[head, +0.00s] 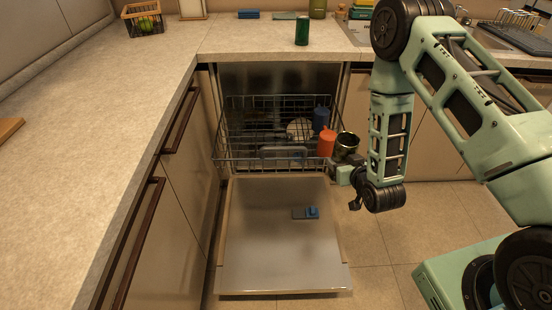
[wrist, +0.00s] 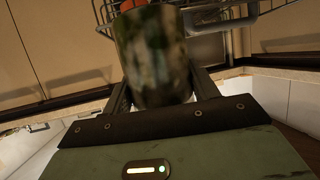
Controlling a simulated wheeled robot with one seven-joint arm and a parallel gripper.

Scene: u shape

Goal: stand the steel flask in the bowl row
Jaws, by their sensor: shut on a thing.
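The steel flask (head: 347,143) is a shiny metal cylinder at the right edge of the dishwasher rack (head: 232,161) in the head view. Its dark top shows, and it looks roughly upright. My gripper (head: 346,172) is shut on it from below right. In the wrist view the flask (wrist: 155,55) stands large between the fingers of my gripper (wrist: 162,95). The rack is pulled out over the open door and holds a pale round dish (head: 299,128), an orange bottle (head: 327,143) and a dark blue one (head: 321,117). I cannot tell which tines form the bowl row.
The open dishwasher door (head: 275,250) lies flat below the rack with a small blue item (head: 312,212) on it. A green can (head: 302,31) stands on the counter (head: 240,36) above. Cabinets flank the opening on both sides. The rack's left part looks mostly bare.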

